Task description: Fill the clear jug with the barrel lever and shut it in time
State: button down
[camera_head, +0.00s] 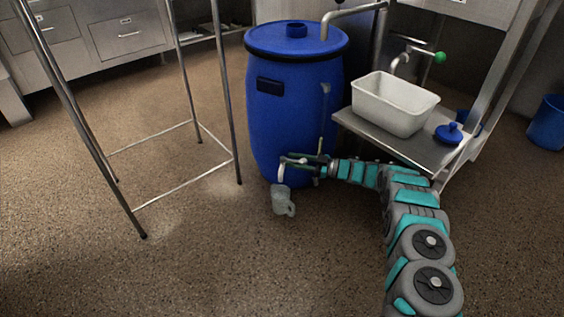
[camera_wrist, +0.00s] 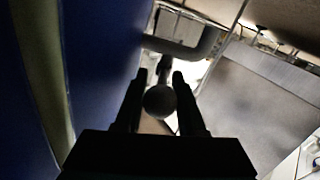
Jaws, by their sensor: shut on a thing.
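The blue barrel (camera_head: 294,115) stands upright in the middle of the head view. My gripper (camera_head: 291,159) is low at its front, close to the white spout (camera_head: 280,172). In the wrist view my gripper (camera_wrist: 160,95) is shut on a round grey knob (camera_wrist: 158,101), which looks like the end of the barrel lever. The head view hides the grip itself. The clear jug (camera_head: 281,200) is upright below the spout, its handle towards the right. I cannot tell its water level or whether water is running.
A metal bench (camera_head: 357,126) right of the barrel holds a white basin (camera_head: 394,103) and a blue lid-like piece (camera_head: 449,133). A metal frame (camera_head: 232,120) stands to the left. A blue bucket (camera_head: 549,124) is far right. The floor in front is clear.

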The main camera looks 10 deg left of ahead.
jog(key=c, duration=0.5)
grip_release()
jog(key=shift+a, duration=0.1)
